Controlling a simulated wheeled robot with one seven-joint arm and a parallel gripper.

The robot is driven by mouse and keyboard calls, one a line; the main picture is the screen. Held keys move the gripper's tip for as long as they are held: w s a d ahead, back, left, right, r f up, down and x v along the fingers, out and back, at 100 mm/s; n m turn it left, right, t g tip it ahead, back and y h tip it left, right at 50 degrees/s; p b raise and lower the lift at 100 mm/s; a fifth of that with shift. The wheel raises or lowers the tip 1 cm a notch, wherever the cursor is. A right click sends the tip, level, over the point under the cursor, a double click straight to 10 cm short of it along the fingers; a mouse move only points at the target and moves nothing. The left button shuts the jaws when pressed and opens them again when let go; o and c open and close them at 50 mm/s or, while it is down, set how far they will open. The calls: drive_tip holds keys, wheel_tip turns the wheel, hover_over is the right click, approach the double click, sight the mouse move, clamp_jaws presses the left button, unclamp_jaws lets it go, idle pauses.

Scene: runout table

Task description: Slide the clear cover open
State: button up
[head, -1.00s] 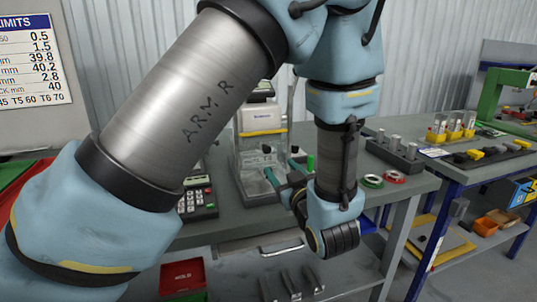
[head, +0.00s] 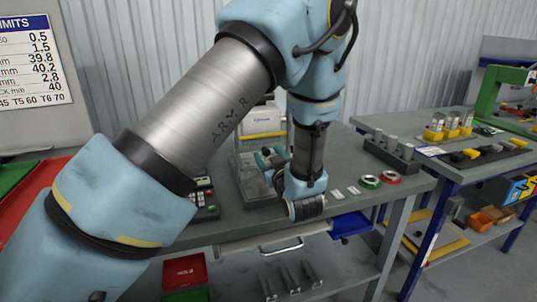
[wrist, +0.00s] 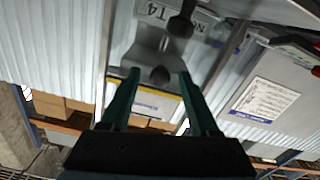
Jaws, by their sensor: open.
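The clear cover (head: 252,186) stands on the grey table in front of a white instrument with a yellow band (head: 262,122). My arm hides its right side. My gripper (head: 266,155) has teal fingers and is at the cover's upper part. In the wrist view my gripper (wrist: 158,76) is open, its two fingertips on either side of a dark rounded knob (wrist: 160,75). I cannot tell whether they touch it. A second dark knob (wrist: 181,26) and a grey metal part show beyond. The instrument's yellow band (wrist: 155,92) lies behind.
A keypad device (head: 205,198) stands left of the cover, partly behind my arm.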

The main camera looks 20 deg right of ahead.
drive_tip(key=shift+c, duration=0.4)
clamp_jaws()
idle(0.9)
